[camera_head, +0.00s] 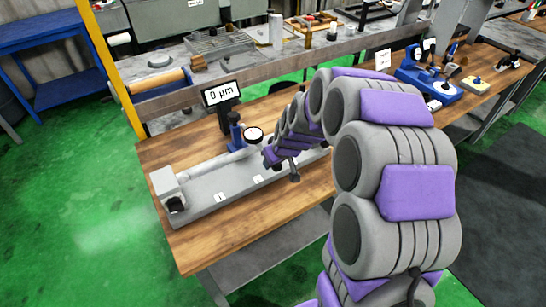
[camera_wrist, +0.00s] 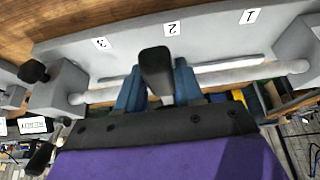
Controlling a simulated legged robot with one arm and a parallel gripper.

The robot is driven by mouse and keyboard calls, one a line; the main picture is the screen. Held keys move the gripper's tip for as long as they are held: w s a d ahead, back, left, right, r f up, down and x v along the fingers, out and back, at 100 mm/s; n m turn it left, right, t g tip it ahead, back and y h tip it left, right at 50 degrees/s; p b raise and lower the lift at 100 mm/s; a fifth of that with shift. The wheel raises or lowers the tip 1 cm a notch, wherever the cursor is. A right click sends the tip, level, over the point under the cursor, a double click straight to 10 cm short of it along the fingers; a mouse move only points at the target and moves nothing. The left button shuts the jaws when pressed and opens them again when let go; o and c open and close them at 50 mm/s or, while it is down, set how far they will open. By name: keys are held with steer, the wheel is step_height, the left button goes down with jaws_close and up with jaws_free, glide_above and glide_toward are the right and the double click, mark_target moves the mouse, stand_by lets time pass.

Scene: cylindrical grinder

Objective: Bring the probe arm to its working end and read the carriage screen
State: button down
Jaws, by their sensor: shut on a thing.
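The grinder bed (camera_head: 205,203) is a long grey base on the wooden bench, with labels 1 and 2 on its front. A blue stand (camera_head: 236,133) with a round dial (camera_head: 253,134) stands behind it. The carriage screen (camera_head: 222,93) above the stand reads 0 µm. My gripper (camera_head: 272,155) is low over the bed, just right of the dial. In the wrist view my gripper (camera_wrist: 157,72) shows as a dark finger between blue parts, by label 2 (camera_wrist: 172,28). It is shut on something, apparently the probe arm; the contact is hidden.
A pale cylindrical bar (camera_wrist: 210,78) runs along the bed. The left end block (camera_head: 166,183) has a black knob. Bare wood lies in front of the bed.

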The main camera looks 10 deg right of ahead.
steer(key=shift+s+f, duration=0.1)
steer(key=shift+f, duration=0.55)
steer(key=shift+s, duration=0.15)
steer(key=c, duration=1.1)
jaws_free()
steer(key=shift+f, duration=0.1)
steer(key=o, duration=0.3)
steer(key=shift+t, duration=0.3)
steer(key=shift+r, duration=0.2)
